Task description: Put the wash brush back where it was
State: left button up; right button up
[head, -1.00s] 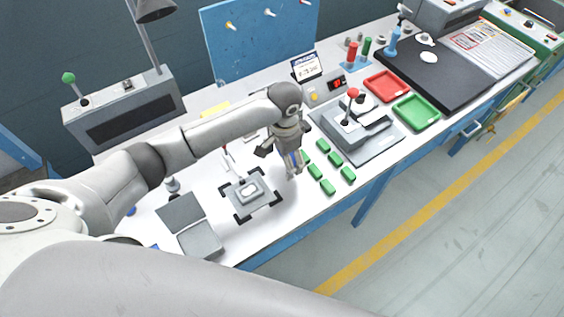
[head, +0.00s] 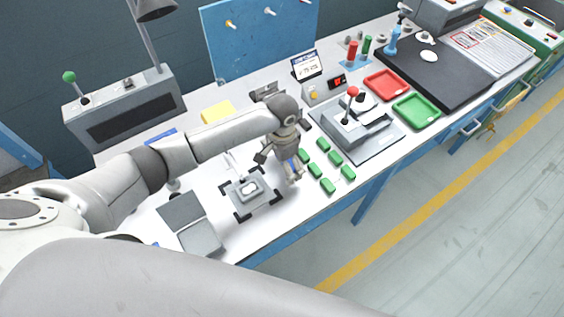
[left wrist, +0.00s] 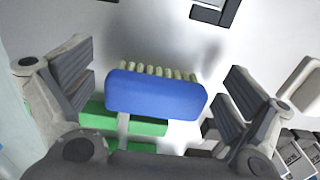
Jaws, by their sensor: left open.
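The wash brush (left wrist: 155,95) has a blue back and a row of pale bristles in the left wrist view. It lies between the two fingers of my left gripper (left wrist: 157,92), which is open, with a gap at each side. In the head view the left gripper (head: 290,172) points down over the white bench (head: 315,207), beside the green blocks. Only a small blue bit of the brush shows there between the fingers. I cannot tell whether the brush touches the bench. My right gripper is not in view.
Several green blocks (head: 328,185) stand right of the gripper. A grey fixture (head: 248,189) inside black corner marks is to its left. A lever press (head: 348,130), red tray (head: 384,86) and green tray (head: 416,111) are farther right. A yellow block (head: 217,112) is behind the arm.

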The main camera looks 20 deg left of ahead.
pick_arm(q)
jog(key=shift+r, duration=0.1)
notch_tip(320, 180, up, 12)
jog(key=shift+b, duration=0.45)
dwell(0.3)
